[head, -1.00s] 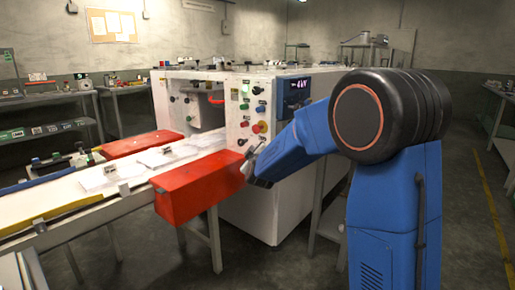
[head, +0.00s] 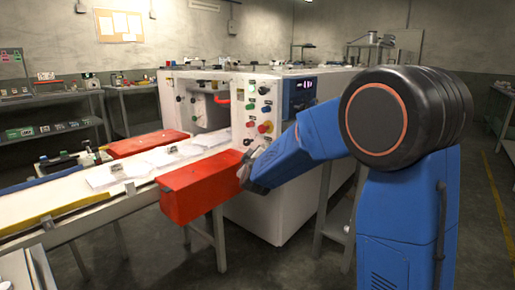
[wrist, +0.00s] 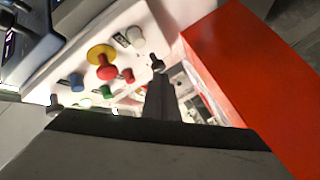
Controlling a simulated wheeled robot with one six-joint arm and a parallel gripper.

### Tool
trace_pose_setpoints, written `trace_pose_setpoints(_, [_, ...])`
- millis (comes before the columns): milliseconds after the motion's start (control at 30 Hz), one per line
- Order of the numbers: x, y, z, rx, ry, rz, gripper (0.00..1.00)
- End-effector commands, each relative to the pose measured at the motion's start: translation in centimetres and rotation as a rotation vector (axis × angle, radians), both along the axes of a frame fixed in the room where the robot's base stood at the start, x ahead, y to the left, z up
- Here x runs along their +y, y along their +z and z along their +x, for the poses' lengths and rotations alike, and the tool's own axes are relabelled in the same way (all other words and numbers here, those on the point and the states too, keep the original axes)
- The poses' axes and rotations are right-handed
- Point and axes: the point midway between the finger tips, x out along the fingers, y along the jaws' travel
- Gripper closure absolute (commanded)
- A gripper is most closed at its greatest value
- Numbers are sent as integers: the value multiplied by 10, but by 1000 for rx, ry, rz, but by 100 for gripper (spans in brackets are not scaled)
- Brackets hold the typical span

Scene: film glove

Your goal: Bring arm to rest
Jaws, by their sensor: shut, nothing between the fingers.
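My blue arm (head: 405,215) with its black joint (head: 400,112) fills the right of the head view. It reaches left to my gripper (head: 246,168), which is beside the end of the red box-shaped guard and in front of the white machine's control panel (head: 258,108). I cannot tell whether it touches the guard. In the wrist view my gripper (wrist: 160,95) is shut and empty, pointing up the picture. The panel's red-and-yellow button (wrist: 106,70) shows at its left and the red guard (wrist: 245,75) at its right.
A white conveyor (head: 75,208) with paper stacks (head: 115,175) runs into the machine (head: 300,190) from the left. The red guard (head: 205,188) lies along its near side. Shelves (head: 50,110) stand behind at left. Floor (head: 490,235) is open at right.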

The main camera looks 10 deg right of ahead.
Motion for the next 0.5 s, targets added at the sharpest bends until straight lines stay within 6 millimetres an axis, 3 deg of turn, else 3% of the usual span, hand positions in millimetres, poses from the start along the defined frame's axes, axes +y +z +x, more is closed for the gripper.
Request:
trace_pose_setpoints(167, [-1, 7, -17, 30, 32, 53, 100])
trace_pose_setpoints(500, [-1, 13, -111, 231, 134, 292, 100])
